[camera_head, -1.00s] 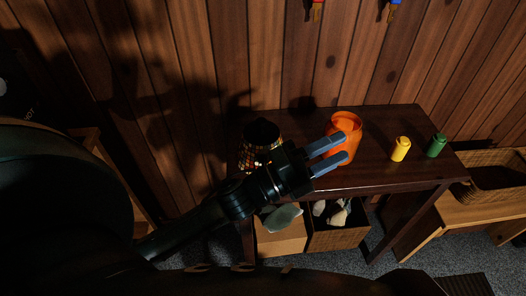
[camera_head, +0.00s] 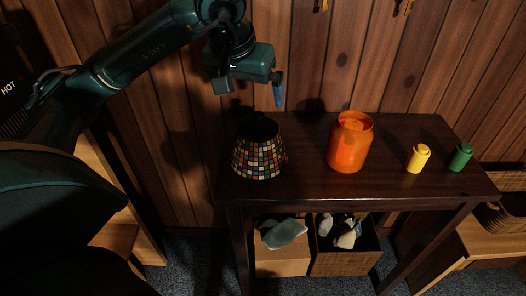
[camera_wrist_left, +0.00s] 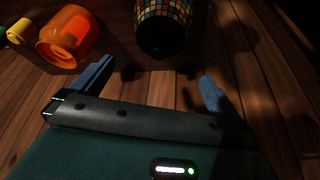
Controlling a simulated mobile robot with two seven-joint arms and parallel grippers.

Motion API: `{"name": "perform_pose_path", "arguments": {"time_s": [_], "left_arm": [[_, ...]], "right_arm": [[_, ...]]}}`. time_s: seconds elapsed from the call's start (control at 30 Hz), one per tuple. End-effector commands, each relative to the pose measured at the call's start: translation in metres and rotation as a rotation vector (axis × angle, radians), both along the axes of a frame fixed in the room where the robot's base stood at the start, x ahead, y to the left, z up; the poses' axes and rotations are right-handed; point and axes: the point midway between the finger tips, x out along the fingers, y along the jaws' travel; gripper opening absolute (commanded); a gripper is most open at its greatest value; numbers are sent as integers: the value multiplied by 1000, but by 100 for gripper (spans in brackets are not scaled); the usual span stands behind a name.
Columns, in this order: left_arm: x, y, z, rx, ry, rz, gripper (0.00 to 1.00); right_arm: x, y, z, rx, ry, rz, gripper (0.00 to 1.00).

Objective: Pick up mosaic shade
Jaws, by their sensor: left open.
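The mosaic shade (camera_head: 259,160), a cone of small coloured tiles with a dark open top, stands upright on the left part of the dark wooden table (camera_head: 300,187). My left gripper (camera_head: 250,92) is above and behind the shade in the head view, apart from it, open and empty. In the left wrist view the shade (camera_wrist_left: 166,22) shows at the top, beyond the two spread blue fingers (camera_wrist_left: 155,84). My right gripper is not in view.
An orange jar (camera_head: 349,145) stands right of the shade, with a yellow canister (camera_head: 418,158) and a green canister (camera_head: 460,157) further right. Boxes (camera_head: 345,262) sit under the table. The wood-panelled wall (camera_head: 310,60) is close behind.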

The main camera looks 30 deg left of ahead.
Motion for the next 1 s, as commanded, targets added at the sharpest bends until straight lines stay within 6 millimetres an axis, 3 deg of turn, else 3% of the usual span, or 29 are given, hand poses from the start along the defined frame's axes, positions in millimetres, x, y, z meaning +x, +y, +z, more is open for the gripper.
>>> {"name": "perform_pose_path", "arguments": {"time_s": [0.4, 0.63, 1.0], "left_arm": [[25, 5, -63, 2, 3, -1, 100], [32, 5, -78, 2, 3, 0, 100], [51, 7, -118, 1, 1, -1, 100]], "right_arm": [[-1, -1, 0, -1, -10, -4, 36], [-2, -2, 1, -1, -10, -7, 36], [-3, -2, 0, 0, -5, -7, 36]]}}
